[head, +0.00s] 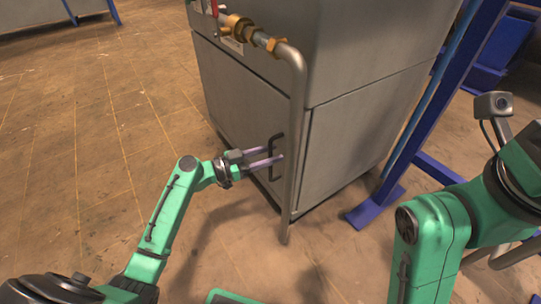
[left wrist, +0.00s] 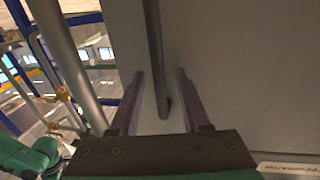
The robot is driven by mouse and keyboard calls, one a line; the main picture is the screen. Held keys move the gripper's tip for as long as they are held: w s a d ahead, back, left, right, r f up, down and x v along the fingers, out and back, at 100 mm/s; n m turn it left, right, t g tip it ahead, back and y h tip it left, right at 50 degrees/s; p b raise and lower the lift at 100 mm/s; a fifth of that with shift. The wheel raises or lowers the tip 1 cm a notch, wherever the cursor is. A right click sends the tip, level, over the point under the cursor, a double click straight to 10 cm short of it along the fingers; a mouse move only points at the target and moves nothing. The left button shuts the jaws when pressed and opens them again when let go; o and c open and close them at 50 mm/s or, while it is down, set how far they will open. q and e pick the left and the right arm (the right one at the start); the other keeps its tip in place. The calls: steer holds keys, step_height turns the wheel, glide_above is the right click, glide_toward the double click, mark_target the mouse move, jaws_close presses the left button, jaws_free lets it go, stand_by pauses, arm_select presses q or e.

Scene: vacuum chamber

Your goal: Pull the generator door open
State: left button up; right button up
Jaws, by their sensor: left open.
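The generator is a grey metal cabinet (head: 370,125) in the upper middle of the head view. Its grey door (head: 235,90) looks shut on the left-hand face, with a black bar handle (head: 272,165) near the door's right edge. My left gripper (head: 277,157) is open at the handle. In the left wrist view the handle bar (left wrist: 156,60) runs down between the two spread fingers of that gripper (left wrist: 160,85), with a gap on each side. My right arm shows at the right of the head view, but its fingers are out of the picture.
A grey pipe (head: 296,130) with brass fittings runs down in front of the cabinet, just right of the handle. A blue metal frame (head: 410,145) stands to the cabinet's right. The tiled floor (head: 90,130) to the left of the cabinet is clear.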

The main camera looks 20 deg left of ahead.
arm_select(q)
jaws_close()
stand_by(1.5)
